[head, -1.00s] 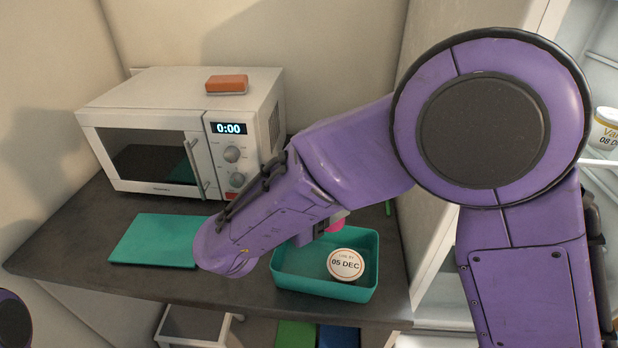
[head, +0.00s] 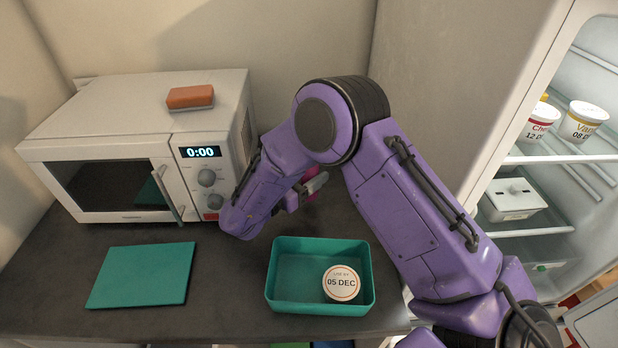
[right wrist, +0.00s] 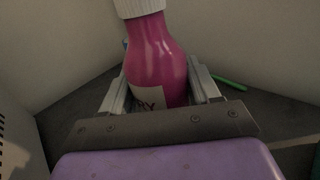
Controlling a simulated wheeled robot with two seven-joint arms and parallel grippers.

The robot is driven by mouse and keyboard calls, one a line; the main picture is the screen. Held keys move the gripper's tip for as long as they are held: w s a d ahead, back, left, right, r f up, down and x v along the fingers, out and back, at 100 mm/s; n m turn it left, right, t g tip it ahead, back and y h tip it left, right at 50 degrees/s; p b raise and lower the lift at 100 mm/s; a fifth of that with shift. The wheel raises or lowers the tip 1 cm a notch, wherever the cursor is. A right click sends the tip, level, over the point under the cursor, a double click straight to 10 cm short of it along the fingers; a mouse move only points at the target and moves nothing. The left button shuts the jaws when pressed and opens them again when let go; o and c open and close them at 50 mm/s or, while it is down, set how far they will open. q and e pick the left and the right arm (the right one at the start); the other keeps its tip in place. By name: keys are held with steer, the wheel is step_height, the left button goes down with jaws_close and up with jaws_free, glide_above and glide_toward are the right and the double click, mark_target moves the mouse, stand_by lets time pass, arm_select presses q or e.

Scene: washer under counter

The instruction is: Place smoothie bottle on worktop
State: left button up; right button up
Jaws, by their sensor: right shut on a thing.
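The smoothie bottle (right wrist: 157,62) is magenta with a white cap and a pale label, and is upright in the right wrist view. My right gripper (right wrist: 160,88) is shut on it, one finger on each side. In the head view the bottle (head: 312,193) is mostly hidden behind my right gripper (head: 312,186), to the right of the microwave. The dark worktop (head: 222,290) lies beneath. The bottle's base is hidden, so I cannot tell whether it touches the worktop. My left gripper is not in view.
A white microwave (head: 110,188) with an orange sponge (head: 190,97) on top stands at the back left. A teal board (head: 142,275) and a teal tub (head: 283,303) holding a round 05 DEC container (head: 341,284) are in front. An open fridge (head: 530,160) stands right.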

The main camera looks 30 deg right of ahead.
steer(key=f, duration=0.3)
steer(key=shift+s+d+p, duration=0.25)
steer(key=shift+p, duration=0.15)
steer(key=shift+s+f, duration=0.1)
steer(key=shift+s, duration=0.05)
steer(key=shift+w+f, duration=0.2)
steer(key=shift+w, duration=0.1)
steer(key=o, duration=0.8)
steer(key=shift+f, duration=0.15)
steer(key=o, duration=0.5)
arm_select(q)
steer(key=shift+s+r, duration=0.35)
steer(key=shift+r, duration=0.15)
arm_select(e)
steer(key=shift+s+r, duration=0.15)
steer(key=shift+r, duration=0.05)
